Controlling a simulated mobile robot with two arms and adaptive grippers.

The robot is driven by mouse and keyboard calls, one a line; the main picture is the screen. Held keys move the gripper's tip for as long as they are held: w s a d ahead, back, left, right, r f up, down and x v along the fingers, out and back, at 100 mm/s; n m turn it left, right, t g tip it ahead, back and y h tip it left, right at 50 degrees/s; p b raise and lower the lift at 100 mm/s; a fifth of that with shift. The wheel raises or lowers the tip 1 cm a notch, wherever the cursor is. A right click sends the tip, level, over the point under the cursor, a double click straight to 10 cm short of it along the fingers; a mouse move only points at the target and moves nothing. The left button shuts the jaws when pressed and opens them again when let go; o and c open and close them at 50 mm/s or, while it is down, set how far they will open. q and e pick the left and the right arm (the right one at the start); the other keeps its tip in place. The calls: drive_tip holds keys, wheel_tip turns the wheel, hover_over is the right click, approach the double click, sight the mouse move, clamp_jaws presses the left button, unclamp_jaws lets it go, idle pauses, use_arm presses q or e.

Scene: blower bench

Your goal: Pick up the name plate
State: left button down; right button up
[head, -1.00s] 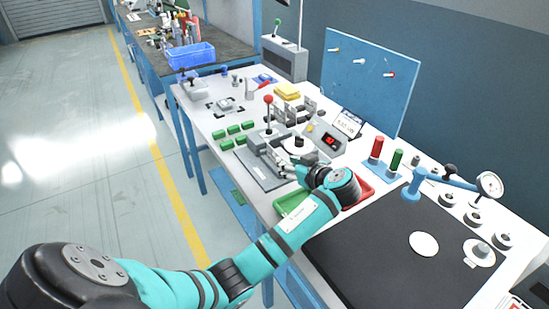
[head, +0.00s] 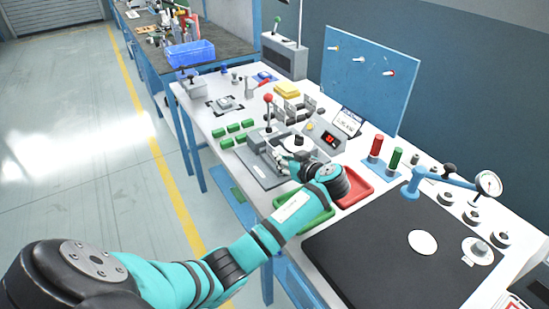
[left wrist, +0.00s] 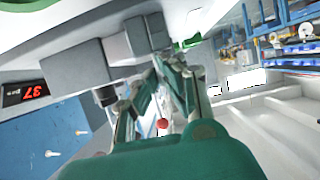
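I cannot pick out the name plate for sure in either view. My left gripper (head: 284,161) reaches over the grey press fixture (head: 262,176) on the white bench, beside the red-knobbed lever (head: 268,99). In the left wrist view the two fingers (left wrist: 164,72) point toward grey blocks (left wrist: 122,45), with only a narrow gap between their tips. Whether anything is between the tips is not clear. My right gripper is in neither view.
A green tray (head: 312,221) and a red tray (head: 362,194) lie under and beside my left wrist. Several green blocks (head: 234,128) sit left of the fixture. A black mat (head: 365,255) covers the bench at front right.

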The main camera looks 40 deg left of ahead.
use_arm(q)
drive_tip(key=shift+r, duration=0.4)
drive_tip(key=r, duration=0.2)
drive_tip(key=shift+s+a+r+b, duration=0.2)
drive_tip(key=shift+s+r+b, duration=0.1)
drive_tip(key=shift+s+b, duration=0.1)
drive_tip(key=s+a+r, duration=0.1)
drive_tip(key=s+a, duration=0.2)
drive_tip(key=s, duration=0.3)
drive_tip(key=s+a+b, duration=0.1)
drive_tip(key=s+a, duration=0.3)
drive_tip(key=s, duration=0.3)
drive_tip(key=shift+a+r, duration=0.3)
drive_tip(key=shift+r, duration=0.05)
